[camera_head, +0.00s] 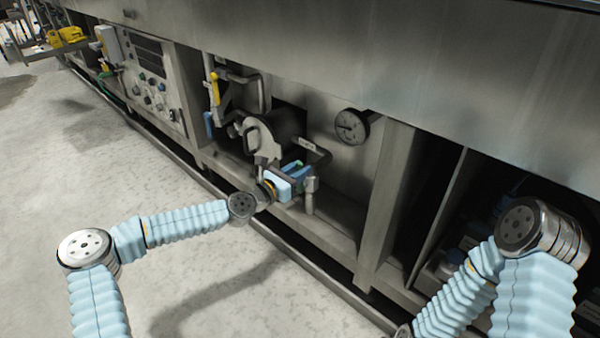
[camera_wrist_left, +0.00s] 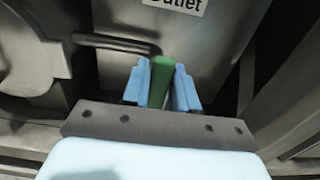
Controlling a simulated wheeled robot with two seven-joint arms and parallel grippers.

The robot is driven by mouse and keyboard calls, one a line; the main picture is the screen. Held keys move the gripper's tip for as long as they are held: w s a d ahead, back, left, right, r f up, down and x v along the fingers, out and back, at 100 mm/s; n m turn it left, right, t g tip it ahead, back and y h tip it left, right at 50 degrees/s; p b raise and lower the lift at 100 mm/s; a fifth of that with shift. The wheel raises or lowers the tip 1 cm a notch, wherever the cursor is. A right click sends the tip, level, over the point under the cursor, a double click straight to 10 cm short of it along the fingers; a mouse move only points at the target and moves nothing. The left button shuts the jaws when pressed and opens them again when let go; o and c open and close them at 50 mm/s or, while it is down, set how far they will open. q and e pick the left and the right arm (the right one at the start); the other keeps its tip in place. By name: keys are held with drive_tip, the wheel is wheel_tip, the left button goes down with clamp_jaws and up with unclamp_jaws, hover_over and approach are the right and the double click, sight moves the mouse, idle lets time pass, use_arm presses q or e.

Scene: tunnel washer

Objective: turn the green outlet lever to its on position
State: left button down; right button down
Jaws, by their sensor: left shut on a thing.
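My left gripper (camera_head: 297,174) reaches into the recess of the machine, below the round gauge. In the left wrist view its two blue fingers (camera_wrist_left: 161,86) are shut on the green outlet lever (camera_wrist_left: 162,70), which stands between them. In the head view only a small green part of the lever (camera_head: 299,164) shows; the gripper hides the rest. A white label reading "Outlet" (camera_wrist_left: 176,5) sits on the panel above it. My right arm comes in at the lower right, and its gripper is not visible.
A pressure gauge (camera_head: 351,127) is on the panel above right. A pump-like housing (camera_head: 262,137) and a yellow-handled lever (camera_head: 214,88) stand left of the gripper. A vertical metal post (camera_head: 386,205) bounds the recess on the right. The floor (camera_head: 190,265) in front is clear.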

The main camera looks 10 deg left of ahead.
use_arm(q)
drive_tip(key=shift+a, duration=0.1)
drive_tip(key=c, duration=1)
unclamp_jaws()
drive_tip(key=shift+o, duration=0.2)
drive_tip(key=p+v, duration=0.1)
drive_tip(key=v, duration=1.2)
drive_tip(key=shift+s+a, duration=0.2)
drive_tip(key=shift+s, duration=0.15)
